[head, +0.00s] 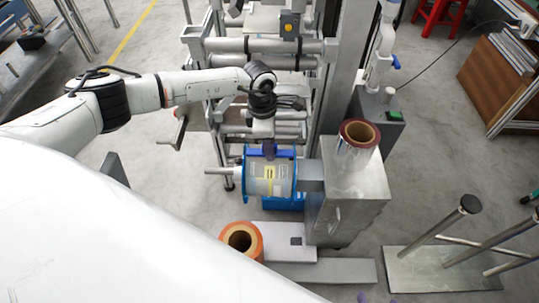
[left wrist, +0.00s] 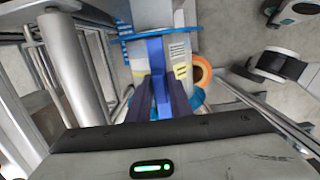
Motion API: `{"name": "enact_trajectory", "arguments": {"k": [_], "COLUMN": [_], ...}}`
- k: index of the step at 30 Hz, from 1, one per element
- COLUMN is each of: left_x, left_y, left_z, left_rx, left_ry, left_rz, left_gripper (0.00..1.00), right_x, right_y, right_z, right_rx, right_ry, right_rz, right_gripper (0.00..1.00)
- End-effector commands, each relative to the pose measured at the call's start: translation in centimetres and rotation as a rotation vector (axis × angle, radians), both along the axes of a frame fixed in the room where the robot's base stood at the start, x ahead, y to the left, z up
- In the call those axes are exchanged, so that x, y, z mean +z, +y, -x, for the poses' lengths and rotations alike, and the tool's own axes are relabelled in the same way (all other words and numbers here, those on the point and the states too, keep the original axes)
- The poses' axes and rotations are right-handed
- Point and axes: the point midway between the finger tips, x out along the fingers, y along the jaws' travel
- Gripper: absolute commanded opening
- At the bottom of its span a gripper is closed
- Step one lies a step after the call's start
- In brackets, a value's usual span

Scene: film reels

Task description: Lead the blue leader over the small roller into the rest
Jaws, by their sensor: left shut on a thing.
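My left gripper (head: 269,150) is over a reel with blue flanges and a pale, labelled face (head: 270,178), on the machine's front. In the left wrist view, its two dark fingers (left wrist: 159,100) are shut on the blue leader (left wrist: 156,50), a flat blue strip between them. In the head view the leader is mostly hidden by the gripper and hard to tell from the blue flanges. Several metal rollers (head: 262,62) cross the frame behind the gripper. I cannot tell which is the small roller, nor pick out the rest. Small purple tips at the bottom edge seem to be my right gripper (head: 364,298).
An orange roll (head: 240,240) stands in front of the reel. A dark red-brown roll (head: 359,135) sits on a grey metal cabinet (head: 345,205) to the right. A plate with metal posts (head: 430,270) lies at the lower right.

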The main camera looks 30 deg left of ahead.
Motion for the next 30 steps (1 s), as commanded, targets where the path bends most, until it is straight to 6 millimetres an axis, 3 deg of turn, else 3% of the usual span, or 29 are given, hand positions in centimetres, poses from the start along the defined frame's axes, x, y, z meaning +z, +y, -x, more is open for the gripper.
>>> {"name": "enact_trajectory", "arguments": {"k": [30], "left_x": [2.1], "left_y": [0.0], "left_z": [-0.1], "left_rx": [0.001], "left_ry": [-0.002], "left_rz": [0.0], "left_gripper": [0.0], "right_x": [1.6], "right_y": [0.0], "right_z": [-0.1], "right_rx": [0.0], "right_ry": [-0.002], "right_rz": [0.0], "right_gripper": [0.53]}}
